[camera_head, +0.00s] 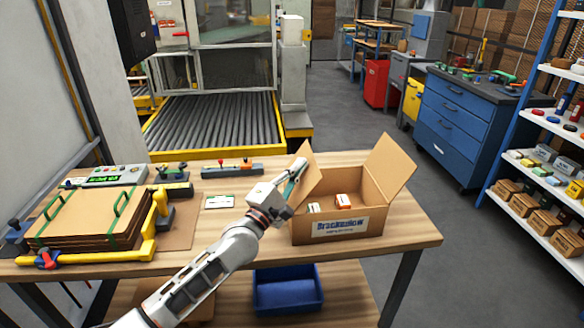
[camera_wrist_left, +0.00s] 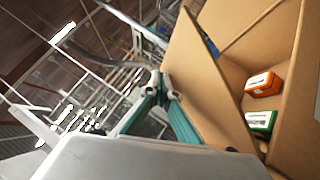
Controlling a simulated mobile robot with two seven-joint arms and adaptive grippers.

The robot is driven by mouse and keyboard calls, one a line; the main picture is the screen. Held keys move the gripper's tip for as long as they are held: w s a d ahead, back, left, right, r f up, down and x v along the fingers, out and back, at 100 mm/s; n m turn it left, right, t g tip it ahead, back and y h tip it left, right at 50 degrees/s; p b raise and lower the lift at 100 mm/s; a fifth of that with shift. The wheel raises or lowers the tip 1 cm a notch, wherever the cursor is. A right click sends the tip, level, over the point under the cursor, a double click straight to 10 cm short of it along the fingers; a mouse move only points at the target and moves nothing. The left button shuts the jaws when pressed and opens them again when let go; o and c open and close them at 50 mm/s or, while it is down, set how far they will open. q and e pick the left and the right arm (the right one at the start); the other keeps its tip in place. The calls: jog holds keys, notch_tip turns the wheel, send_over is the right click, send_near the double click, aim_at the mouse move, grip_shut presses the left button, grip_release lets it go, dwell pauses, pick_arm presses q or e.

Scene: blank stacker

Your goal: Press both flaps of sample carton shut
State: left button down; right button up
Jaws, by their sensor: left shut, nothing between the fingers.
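The sample carton (camera_head: 338,228) stands at the right of the table with its top open and a label on its front. Its left flap (camera_head: 308,178) stands up, leaning a little inward; its right flap (camera_head: 389,166) stands up and leans outward. Two small boxes, one orange and white (camera_head: 343,200) and one green and white (camera_head: 314,208), lie inside. My left gripper (camera_head: 298,168) is shut and empty, at the outer side of the left flap; I cannot tell whether it touches. In the left wrist view the fingers (camera_wrist_left: 160,85) are beside the flap (camera_wrist_left: 200,85). My right gripper is out of view.
A stack of brown sheets (camera_head: 85,218) in a yellow-cornered fixture fills the table's left side. A control box (camera_head: 108,176), a small card (camera_head: 219,202) and a strip with knobs (camera_head: 232,170) lie behind. A blue bin (camera_head: 287,290) sits on the lower shelf.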

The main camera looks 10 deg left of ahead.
pick_arm(q)
jog(key=shift+w+d+f, duration=0.1)
jog(key=shift+d+f, duration=0.05)
jog(key=shift+d, duration=0.25)
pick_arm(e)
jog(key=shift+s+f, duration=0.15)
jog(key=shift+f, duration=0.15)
pick_arm(q)
jog(key=shift+d, duration=0.1)
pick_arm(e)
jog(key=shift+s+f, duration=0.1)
